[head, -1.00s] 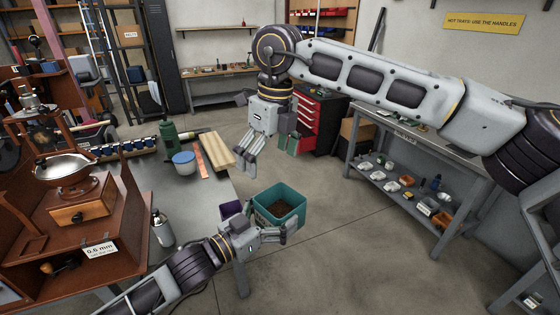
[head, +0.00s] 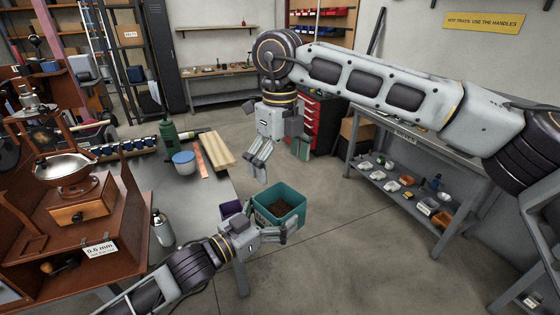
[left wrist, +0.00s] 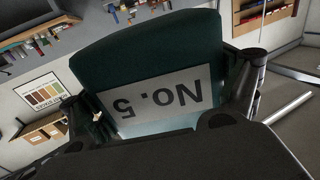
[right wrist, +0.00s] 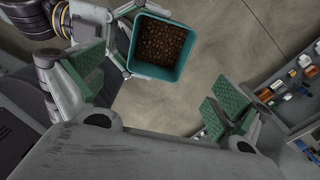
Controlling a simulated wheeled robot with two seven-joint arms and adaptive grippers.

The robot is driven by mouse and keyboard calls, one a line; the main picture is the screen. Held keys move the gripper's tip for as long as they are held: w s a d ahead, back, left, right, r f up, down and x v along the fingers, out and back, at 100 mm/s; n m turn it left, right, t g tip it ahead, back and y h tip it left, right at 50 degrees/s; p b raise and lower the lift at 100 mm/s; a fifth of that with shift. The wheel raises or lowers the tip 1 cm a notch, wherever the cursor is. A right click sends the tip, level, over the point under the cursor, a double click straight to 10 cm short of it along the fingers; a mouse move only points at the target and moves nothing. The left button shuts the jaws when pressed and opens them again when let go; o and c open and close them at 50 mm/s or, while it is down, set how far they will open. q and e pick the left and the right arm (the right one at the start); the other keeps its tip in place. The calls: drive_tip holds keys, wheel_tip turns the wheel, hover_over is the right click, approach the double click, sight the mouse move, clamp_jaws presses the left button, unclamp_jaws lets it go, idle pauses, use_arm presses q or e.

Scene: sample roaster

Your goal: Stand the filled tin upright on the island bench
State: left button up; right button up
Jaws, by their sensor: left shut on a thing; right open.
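The filled tin (head: 292,221) is a teal, square, open-topped container with brown beans inside. It is upright in the air, off the right edge of the grey bench (head: 205,215). My left gripper (head: 284,232) is shut on it. The left wrist view shows the tin's dark side (left wrist: 150,50) with an upside-down "No. 5" label between the fingers. The right wrist view looks down on the beans in the tin (right wrist: 160,45). My right gripper (head: 260,170) is open and empty above the tin; its green pads are spread wide in its wrist view (right wrist: 150,92).
A grey flask (head: 162,228), a blue-lidded tub (head: 184,163), a green bottle (head: 168,134) and wooden strips (head: 216,150) are also there. The bench middle is clear.

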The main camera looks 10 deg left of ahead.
drive_tip(key=shift+f, duration=5.6)
drive_tip(key=c, duration=0.6)
use_arm(q)
drive_tip(key=o, duration=0.9)
drive_tip(key=shift+c, duration=0.2)
use_arm(e)
drive_tip(key=shift+c, duration=1.3)
use_arm(q)
drive_tip(key=shift+f, duration=0.1)
